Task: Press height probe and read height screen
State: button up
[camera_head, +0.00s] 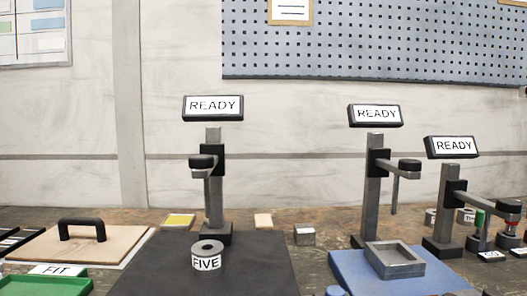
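Three grey stands each carry a tilted screen reading READY: the left screen (213,108), the middle screen (375,115) and the right screen (451,147). No screen shows a number. The left stand (213,208) has a black-topped arm (204,162) pointing toward me. The middle stand's arm has a black knob (409,165) with a thin rod (395,195) hanging below. The right stand's arm ends in a black knob (508,206). None is labelled as the height probe, so I cannot tell which it is. My gripper is not in view.
A grey ring labelled FIVE (206,256) sits on a dark mat (150,270). A square grey tray (394,260) sits on a blue mat (345,262). At left are a board with a black handle (82,228) and a green tray marked FIT (50,286). Small items crowd the right.

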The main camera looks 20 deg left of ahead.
aim_at(210, 162)
jog(key=k+j, duration=0.1)
jog(key=j, duration=0.35)
jog(key=k+j, duration=0.1)
jog(key=j, duration=0.3)
jog(key=k+j+z, duration=0.1)
jog(key=j, duration=0.35)
jog(key=k+j, duration=0.15)
jog(key=j, duration=0.25)
jog(key=k+j, duration=0.1)
jog(key=j, duration=0.3)
jog(key=k+j+z, duration=0.1)
jog(key=j, duration=0.35)
